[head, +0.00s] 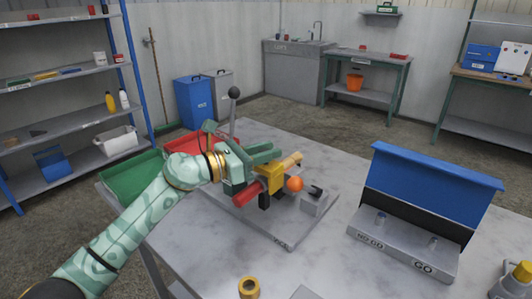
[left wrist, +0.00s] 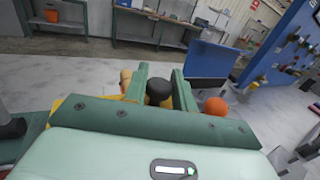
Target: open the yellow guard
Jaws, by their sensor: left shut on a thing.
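The yellow guard (head: 271,178) is on a device on a grey base plate (head: 268,232) on the table. My left gripper (head: 268,158) reaches in from the left over it. In the left wrist view its two green fingers (left wrist: 159,88) are closed around a black rounded knob (left wrist: 158,92). Yellow shows beside the fingers, largely hidden by the gripper. I cannot tell how the knob joins the guard. An orange ball (head: 295,184) sits right of the guard; it also shows in the left wrist view (left wrist: 216,106). My right gripper is not in view.
A grey lever with a dark ball (head: 234,92) stands behind my gripper. Green (head: 134,178) and red (head: 190,143) trays lie at the table's left. A blue-backed GO/NO GO fixture (head: 400,240) stands at right. Bare table lies between it and the plate.

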